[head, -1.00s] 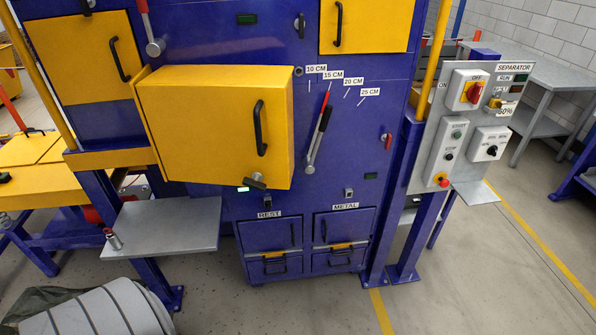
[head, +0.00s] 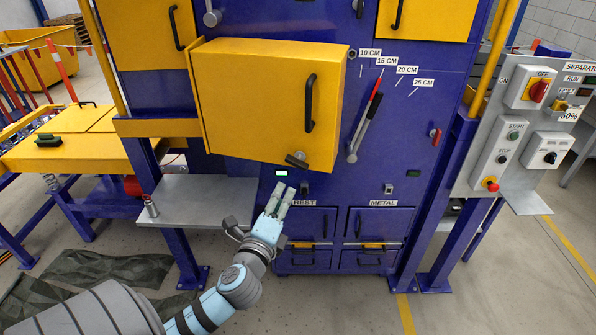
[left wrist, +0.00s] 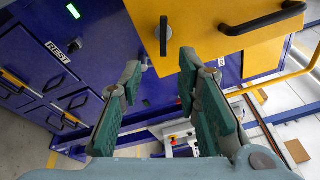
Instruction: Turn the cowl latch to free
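The yellow cowl (head: 262,97) stands out from the blue machine front, with a black bar handle (head: 310,102) on its face. The cowl latch (head: 297,161), a short dark lever with a grey end, sits at the cowl's lower edge and is tilted. My left gripper (head: 281,193) is below the latch, apart from it, with fingers pointing up. In the left wrist view its two green-padded fingers (left wrist: 158,95) are spread with nothing between them. The cowl (left wrist: 205,25) fills the top there, and a dark upright piece (left wrist: 163,36), probably the latch, shows beyond the fingertips. My right gripper is not in view.
A grey shelf (head: 192,199) juts out left of my left forearm. Drawers labelled REST and METAL (head: 372,225) are below the cowl. A red-and-black lever (head: 366,120) stands to its right. The separator control panel (head: 535,125) is at the right. A lit green display (head: 281,172) is near the fingertips.

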